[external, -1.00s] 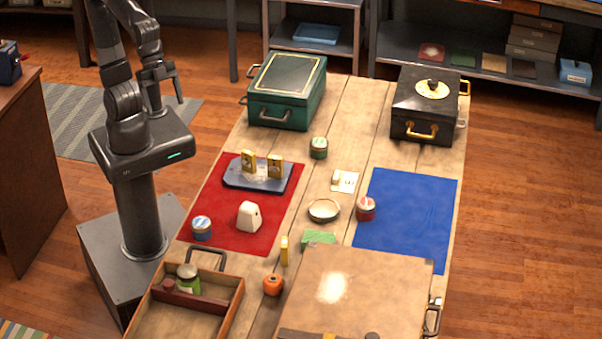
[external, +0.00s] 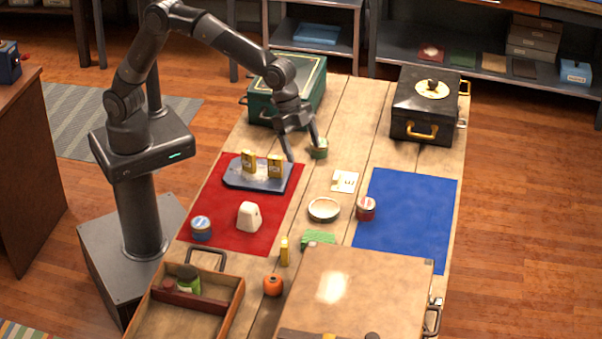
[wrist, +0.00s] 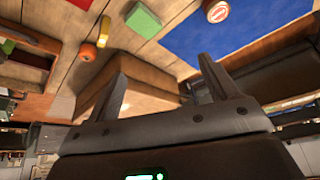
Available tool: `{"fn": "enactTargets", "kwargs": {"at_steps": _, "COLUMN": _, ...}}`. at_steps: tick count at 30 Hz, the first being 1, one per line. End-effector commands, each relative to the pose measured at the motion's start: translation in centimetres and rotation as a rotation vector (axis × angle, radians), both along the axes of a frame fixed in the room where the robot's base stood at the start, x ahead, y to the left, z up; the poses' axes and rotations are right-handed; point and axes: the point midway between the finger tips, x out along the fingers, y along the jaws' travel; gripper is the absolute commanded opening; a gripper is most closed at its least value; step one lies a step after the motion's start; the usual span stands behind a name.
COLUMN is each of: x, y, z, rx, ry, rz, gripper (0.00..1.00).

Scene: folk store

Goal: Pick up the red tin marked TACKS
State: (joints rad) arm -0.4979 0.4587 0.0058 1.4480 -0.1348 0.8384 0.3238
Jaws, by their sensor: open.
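The red tin (external: 366,208) stands upright at the left edge of the blue mat, just right of a shallow bowl. Its label is too small to read in the external view. A round red-and-white top, which looks like the same tin (wrist: 217,11), shows at the top edge of the wrist view. My gripper (external: 303,150) is open and empty over the far part of the table. It is well behind and left of the red tin, with one finger close to a green tin. Both open fingers (wrist: 162,70) show in the wrist view, with nothing between them.
The green tin (external: 319,153) stands near my gripper. A bowl (external: 323,210) sits between the red mat (external: 262,240) and the blue mat (external: 420,225). A large flat case (external: 375,290) fills the near side. The blue mat is otherwise clear.

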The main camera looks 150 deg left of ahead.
Motion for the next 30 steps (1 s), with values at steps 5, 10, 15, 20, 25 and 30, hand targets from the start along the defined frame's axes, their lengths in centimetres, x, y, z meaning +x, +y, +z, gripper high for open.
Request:
{"fn": "enactTargets", "kwargs": {"at_steps": 5, "x": 2.2, "y": 7.0, "z": -5.5, "rx": -0.006, "ry": 0.012, "rz": 0.04, "gripper": 0.79}}
{"fn": "enactTargets", "kwargs": {"at_steps": 10, "x": 3.0, "y": 12.3, "z": -10.0, "rx": -0.008, "ry": 0.016, "rz": 0.067, "gripper": 0.79}}
{"fn": "enactTargets", "kwargs": {"at_steps": 15, "x": 3.1, "y": 15.0, "z": -12.5, "rx": -0.009, "ry": 0.017, "rz": 0.08, "gripper": 0.79}}
{"fn": "enactTargets", "kwargs": {"at_steps": 20, "x": 3.5, "y": 15.7, "z": -14.2, "rx": -0.009, "ry": 0.018, "rz": 0.082, "gripper": 0.79}}
{"fn": "enactTargets", "kwargs": {"at_steps": 25, "x": 4.5, "y": 16.0, "z": -16.7, "rx": -0.01, "ry": 0.019, "rz": 0.082, "gripper": 0.79}}
{"fn": "enactTargets", "kwargs": {"at_steps": 30, "x": 5.1, "y": 16.2, "z": -18.1, "rx": -0.009, "ry": 0.017, "rz": 0.082, "gripper": 0.79}}
